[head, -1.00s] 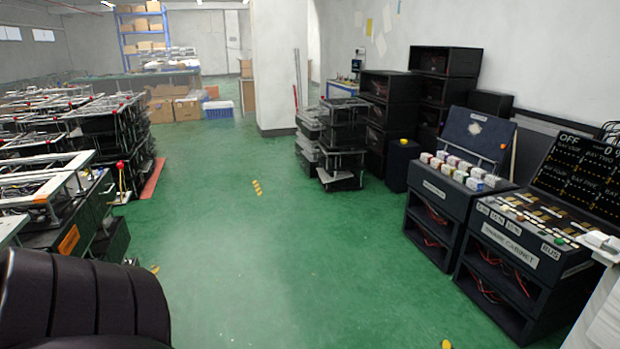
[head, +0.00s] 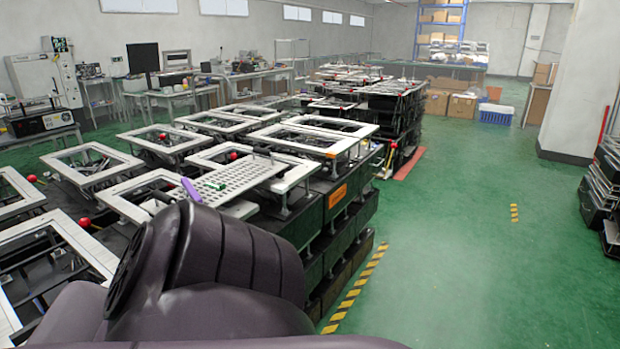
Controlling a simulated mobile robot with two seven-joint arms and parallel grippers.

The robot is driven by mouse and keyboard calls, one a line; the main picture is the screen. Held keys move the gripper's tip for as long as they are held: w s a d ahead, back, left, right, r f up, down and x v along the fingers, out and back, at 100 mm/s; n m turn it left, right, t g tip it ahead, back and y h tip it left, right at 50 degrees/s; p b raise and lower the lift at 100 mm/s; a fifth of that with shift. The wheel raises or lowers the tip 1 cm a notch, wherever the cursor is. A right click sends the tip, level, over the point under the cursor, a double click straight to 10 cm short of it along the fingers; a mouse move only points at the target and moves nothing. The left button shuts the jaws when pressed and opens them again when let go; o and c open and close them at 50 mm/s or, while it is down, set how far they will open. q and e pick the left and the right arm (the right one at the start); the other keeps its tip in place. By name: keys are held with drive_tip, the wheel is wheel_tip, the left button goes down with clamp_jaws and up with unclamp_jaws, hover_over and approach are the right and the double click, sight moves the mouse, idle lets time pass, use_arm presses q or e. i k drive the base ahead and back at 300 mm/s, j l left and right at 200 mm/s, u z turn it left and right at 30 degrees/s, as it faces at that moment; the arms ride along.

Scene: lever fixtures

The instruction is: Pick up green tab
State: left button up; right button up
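A small green piece (head: 217,185), which looks like the green tab, lies on a light perforated plate (head: 240,181). The plate rests across the white frames at the left of the head view. The green piece is too small to make out its shape. A purple piece (head: 190,190) stands at the plate's left end. My dark left arm fills the lower left of the view, in front of the racks. Neither of my grippers shows.
Black racks with white top frames (head: 305,139) fill the left side. A yellow-black floor stripe (head: 357,285) runs along their right edge. Green floor (head: 450,230) is open to the right. Workbenches and a monitor (head: 143,58) stand behind.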

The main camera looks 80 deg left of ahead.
sight(221, 187)
drive_tip(key=u, duration=3.05)
